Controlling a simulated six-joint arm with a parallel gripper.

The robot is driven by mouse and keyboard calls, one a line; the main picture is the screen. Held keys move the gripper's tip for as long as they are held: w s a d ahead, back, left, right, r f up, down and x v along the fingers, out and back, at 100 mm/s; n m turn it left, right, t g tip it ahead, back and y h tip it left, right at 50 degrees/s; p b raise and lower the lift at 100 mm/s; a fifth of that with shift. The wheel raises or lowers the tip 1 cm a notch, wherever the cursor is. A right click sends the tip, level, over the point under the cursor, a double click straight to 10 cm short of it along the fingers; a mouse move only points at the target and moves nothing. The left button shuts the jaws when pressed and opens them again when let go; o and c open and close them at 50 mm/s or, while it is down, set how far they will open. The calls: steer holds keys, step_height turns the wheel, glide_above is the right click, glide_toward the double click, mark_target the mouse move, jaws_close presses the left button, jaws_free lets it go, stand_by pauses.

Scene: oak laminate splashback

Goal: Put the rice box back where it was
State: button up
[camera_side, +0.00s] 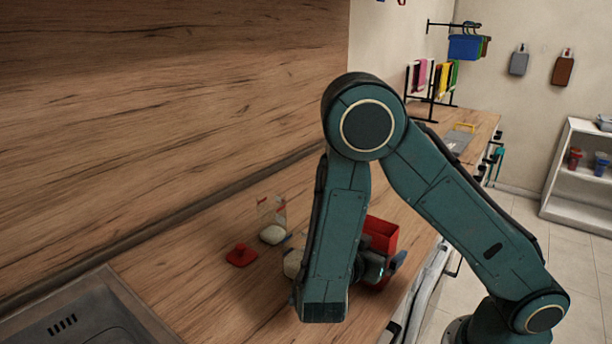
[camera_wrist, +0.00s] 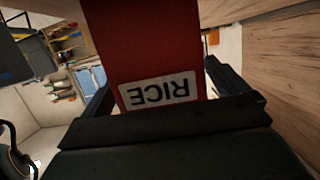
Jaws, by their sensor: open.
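The red rice box (camera_side: 382,232) stands on the wooden counter in the side view, partly hidden behind my arm. In the wrist view the rice box (camera_wrist: 145,45) fills the upper middle, its white RICE label upside down. My gripper (camera_wrist: 162,88) is open, with one dark finger on each side of the box. I cannot tell whether either finger touches it. In the side view my gripper (camera_side: 372,270) is low by the box, mostly hidden by my arm. The underside of the box is hidden.
A red lid-like piece (camera_side: 241,255) lies on the counter (camera_side: 185,270) to the left. A clear container with a pale piece (camera_side: 272,234) is beside it. Another pale thing (camera_side: 293,263) is partly behind my arm. A sink (camera_side: 80,315) is at lower left; the wooden splashback (camera_side: 170,90) rises behind.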

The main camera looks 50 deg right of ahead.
steer(key=shift+r, duration=0.1)
steer(key=shift+a, duration=0.1)
steer(key=v, duration=1.2)
stand_by(0.5)
